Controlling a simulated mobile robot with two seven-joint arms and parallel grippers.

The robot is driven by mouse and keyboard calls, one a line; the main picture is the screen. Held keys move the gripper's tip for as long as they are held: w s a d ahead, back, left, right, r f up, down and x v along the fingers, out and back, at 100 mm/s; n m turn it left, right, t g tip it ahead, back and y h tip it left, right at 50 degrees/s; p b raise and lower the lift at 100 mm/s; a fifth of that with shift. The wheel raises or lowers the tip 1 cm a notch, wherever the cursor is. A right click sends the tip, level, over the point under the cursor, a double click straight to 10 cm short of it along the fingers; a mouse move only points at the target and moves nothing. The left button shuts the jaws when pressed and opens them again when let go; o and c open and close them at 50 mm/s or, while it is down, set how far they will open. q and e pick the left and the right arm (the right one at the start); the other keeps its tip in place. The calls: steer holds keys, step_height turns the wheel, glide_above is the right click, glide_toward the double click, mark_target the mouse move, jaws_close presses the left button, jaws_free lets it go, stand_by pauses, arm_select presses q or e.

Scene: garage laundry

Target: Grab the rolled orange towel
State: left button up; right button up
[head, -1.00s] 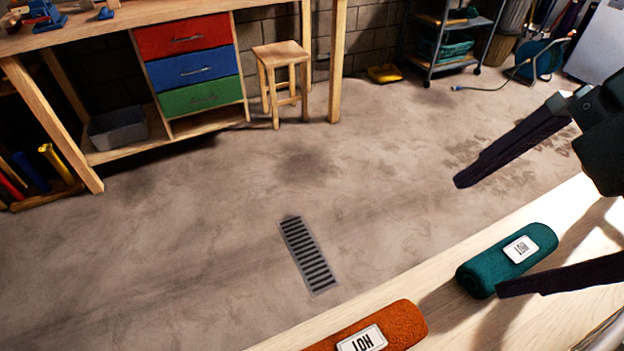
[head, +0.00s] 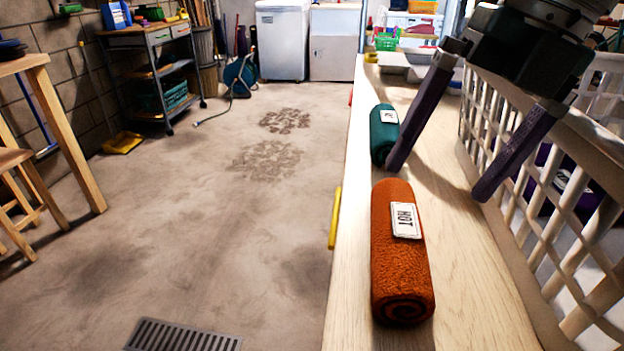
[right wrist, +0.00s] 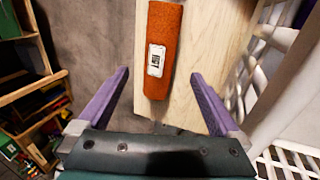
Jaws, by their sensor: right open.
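The rolled orange towel (head: 392,262) lies lengthwise on the pale wooden surface, near its left edge, with a white "HOT" tag on it. My right gripper (head: 437,182) is open and empty, above the surface and beyond the towel's far end to the right. In the right wrist view the orange towel (right wrist: 157,85) stands ahead, between the lines of the two open fingers (right wrist: 160,75), and nothing is between the fingertips themselves. A rolled teal towel (head: 380,138) lies farther back, next to the left finger in the picture. My left gripper is out of view.
A white slatted laundry basket (head: 552,215) stands along the right of the wooden surface (head: 470,290), close to my right gripper. A green basket (head: 386,42) and other items sit at the far end. The floor to the left is open.

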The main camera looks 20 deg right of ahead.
mark_target(412, 221)
steer(key=b+x, duration=0.1)
steer(key=x, duration=0.7)
steer(key=shift+s+f, duration=0.1)
steer(key=shift+f, duration=0.25)
steer(key=c, duration=1.4)
steer(key=shift+r, duration=0.1)
steer(key=shift+c, duration=0.3)
steer(key=shift+r, duration=0.1)
